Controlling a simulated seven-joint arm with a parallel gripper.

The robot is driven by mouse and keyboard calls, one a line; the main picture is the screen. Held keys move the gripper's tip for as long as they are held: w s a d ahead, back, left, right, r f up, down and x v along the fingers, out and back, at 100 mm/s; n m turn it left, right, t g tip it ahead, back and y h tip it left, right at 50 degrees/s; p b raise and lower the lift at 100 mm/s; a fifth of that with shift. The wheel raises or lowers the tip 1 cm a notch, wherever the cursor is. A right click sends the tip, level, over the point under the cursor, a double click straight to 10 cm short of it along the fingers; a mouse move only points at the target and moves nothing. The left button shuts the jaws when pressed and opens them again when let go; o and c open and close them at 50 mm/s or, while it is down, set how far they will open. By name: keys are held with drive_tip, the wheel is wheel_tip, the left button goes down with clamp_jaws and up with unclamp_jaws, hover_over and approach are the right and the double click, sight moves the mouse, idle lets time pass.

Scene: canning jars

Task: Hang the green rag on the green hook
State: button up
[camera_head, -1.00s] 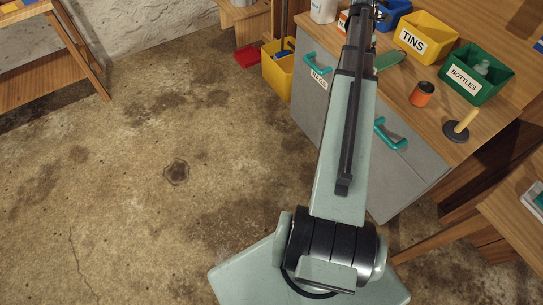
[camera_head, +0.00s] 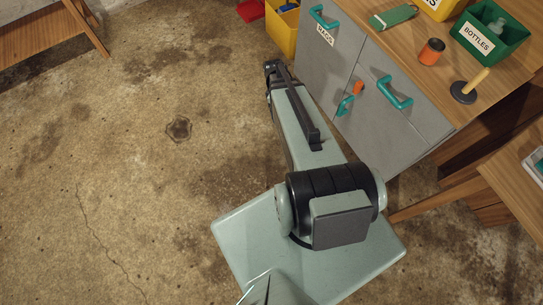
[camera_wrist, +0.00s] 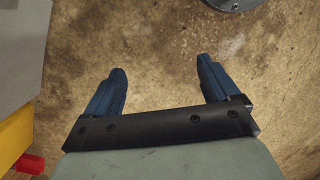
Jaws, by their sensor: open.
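I cannot make out a green rag or a green hook for certain in either view. A small flat green object (camera_head: 393,17) lies on the worktop in the head view; I cannot tell what it is. A grey drawer front labelled RAGS (camera_head: 318,50) has a teal handle (camera_head: 323,17) and looks shut. My gripper (camera_wrist: 160,66) is open and empty, with its blue fingers over bare floor in the wrist view. In the head view my arm hides the gripper.
The grey cabinet has more teal handles (camera_head: 395,92) and an orange piece (camera_head: 358,88). On the worktop are a green BOTTLES bin (camera_head: 490,50), an orange can (camera_head: 431,52) and a plunger-like tool (camera_head: 463,93). A yellow bin (camera_head: 282,30) stands beside the cabinet. Floor (camera_head: 110,170) at left is clear.

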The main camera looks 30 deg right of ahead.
drive_tip(key=s+a+f+m+g, duration=0.2)
drive_tip(key=s+a+f, duration=0.3)
drive_tip(key=s+a, duration=0.4)
drive_tip(key=s+a+f+m+g, duration=0.1)
drive_tip(key=s+a+f+m, duration=0.4)
drive_tip(key=s, duration=0.9)
drive_tip(key=a, duration=0.3)
drive_tip(key=shift+a+g, duration=0.35)
drive_tip(key=shift+g, duration=0.05)
drive_tip(key=shift+o, duration=0.4)
drive_tip(key=shift+s+a+f+m, duration=0.15)
drive_tip(key=shift+s+f+m, duration=0.15)
drive_tip(key=shift+s, duration=0.2)
drive_tip(key=shift+r, duration=0.1)
